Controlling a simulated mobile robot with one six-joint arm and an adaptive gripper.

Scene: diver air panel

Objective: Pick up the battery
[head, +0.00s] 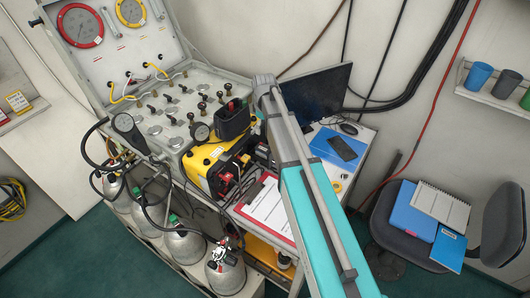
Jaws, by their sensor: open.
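A black, box-shaped block (232,124) with a small red part on top looks like the battery, though I cannot be sure. It sits at the back of a yellow and black unit (205,165), beside the grey valve panel. My teal and grey arm reaches up from the bottom of the head view and ends just right of the block. I cannot make out my gripper or its fingers. My arm hides part of the bench behind it.
A clipboard (266,208) lies in front of the yellow unit. A monitor (316,92), a blue folder (328,146) and a dark phone-like device (343,148) are right of it. Gas cylinders (184,242) with hoses stand below. A chair (500,225) is at right.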

